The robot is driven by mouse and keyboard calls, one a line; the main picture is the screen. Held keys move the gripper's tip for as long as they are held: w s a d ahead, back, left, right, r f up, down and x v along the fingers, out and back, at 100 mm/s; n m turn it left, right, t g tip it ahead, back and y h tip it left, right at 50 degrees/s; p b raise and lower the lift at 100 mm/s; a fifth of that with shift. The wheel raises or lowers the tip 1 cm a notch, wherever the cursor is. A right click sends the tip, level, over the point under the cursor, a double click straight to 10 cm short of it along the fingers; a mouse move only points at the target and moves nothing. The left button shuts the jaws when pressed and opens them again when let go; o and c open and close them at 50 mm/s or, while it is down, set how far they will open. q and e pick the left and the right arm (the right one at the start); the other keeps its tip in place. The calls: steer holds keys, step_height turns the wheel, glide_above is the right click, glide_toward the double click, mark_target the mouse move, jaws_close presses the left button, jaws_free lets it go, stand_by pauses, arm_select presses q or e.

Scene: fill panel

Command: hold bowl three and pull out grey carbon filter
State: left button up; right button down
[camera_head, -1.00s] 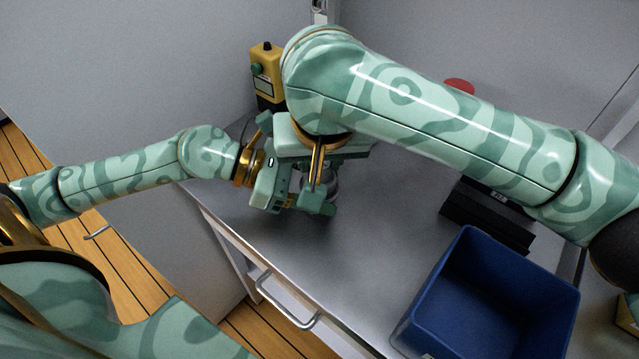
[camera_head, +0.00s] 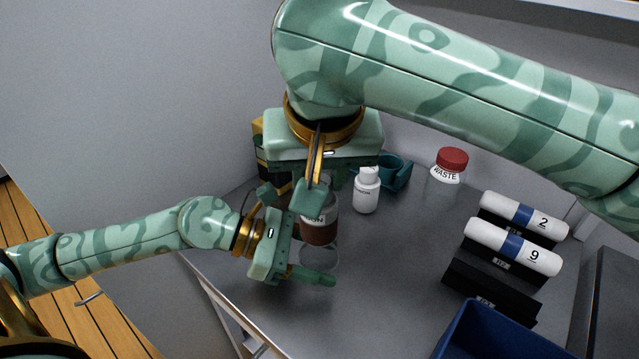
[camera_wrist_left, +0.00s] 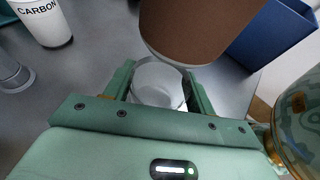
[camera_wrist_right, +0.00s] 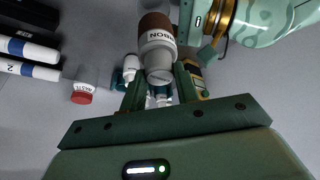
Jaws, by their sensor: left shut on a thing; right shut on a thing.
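A cartridge with a brown lower body (camera_head: 319,234) and a light grey, labelled upper part is held upright by my right gripper (camera_head: 325,192), which is shut on it. The right wrist view shows its label ending in "RBON" and its pale cap (camera_wrist_right: 158,62) between the fingers. A clear bowl (camera_head: 320,259) is gripped at its sides by my left gripper (camera_head: 308,262). In the left wrist view, the clear bowl (camera_wrist_left: 158,82) lies between the fingers, and the cartridge's brown lower end (camera_wrist_left: 195,30) hangs above its rim, apparently clear of it. No bowl number is readable.
A white bottle (camera_head: 367,192), a teal holder (camera_head: 398,172) and a red-lidded waste jar (camera_head: 450,162) stand behind. White rolls marked 2 (camera_head: 525,215) and 9 (camera_head: 515,247) lie on black stands. A blue bin (camera_head: 490,335) is front right. The front-middle counter is clear.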

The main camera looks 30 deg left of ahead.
arm_select(q)
steer(key=o, duration=1.1)
steer(key=shift+a, duration=0.15)
